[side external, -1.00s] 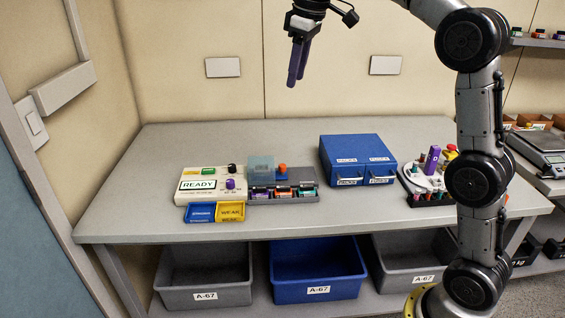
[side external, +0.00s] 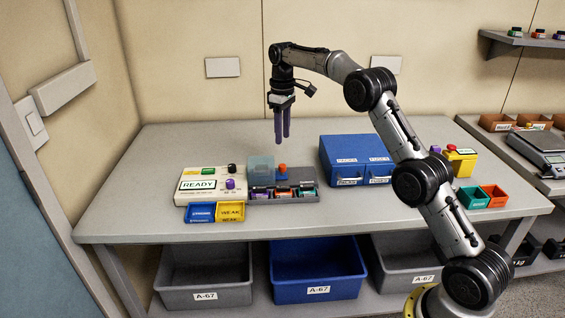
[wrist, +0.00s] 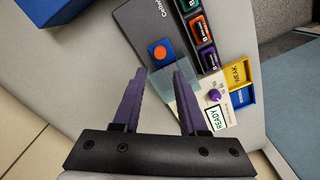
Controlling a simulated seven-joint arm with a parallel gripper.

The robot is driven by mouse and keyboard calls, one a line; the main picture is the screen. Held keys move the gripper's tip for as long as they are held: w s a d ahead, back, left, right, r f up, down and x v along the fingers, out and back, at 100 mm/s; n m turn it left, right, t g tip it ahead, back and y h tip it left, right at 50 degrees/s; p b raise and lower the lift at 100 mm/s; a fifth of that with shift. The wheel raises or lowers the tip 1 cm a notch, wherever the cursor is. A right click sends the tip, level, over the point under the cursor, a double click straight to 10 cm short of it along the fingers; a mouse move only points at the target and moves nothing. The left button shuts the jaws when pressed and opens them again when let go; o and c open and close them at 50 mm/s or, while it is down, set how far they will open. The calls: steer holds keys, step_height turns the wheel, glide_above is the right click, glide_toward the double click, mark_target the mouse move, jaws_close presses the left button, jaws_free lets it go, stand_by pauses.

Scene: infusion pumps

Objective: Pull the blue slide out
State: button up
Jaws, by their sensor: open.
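A small blue piece (side external: 282,176) with an orange knob (side external: 282,167) sits on the grey base unit (side external: 305,197), beside a clear box-like cover (side external: 260,168). In the wrist view the blue piece (wrist: 168,43) is a square plate with the round knob at its middle. My gripper (side external: 282,140) hangs above the base unit, pointing down, with its purple fingers apart and empty. In the wrist view the gripper (wrist: 160,70) has its fingertips on either side of the space below the blue piece. The right fingertip overlaps the clear cover.
Left of the base stands a white READY unit (side external: 190,197) with blue (side external: 201,213) and yellow (side external: 231,213) trays in front. Several coloured cartridges line the base's front. A blue drawer cabinet (side external: 350,147) stands to the right.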

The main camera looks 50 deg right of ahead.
mark_target(282, 165)
step_height(282, 165, down, 10)
steer(key=shift+f, duration=0.2)
jaws_close()
stand_by(0.4)
steer(key=shift+r, duration=0.1)
stand_by(1.0)
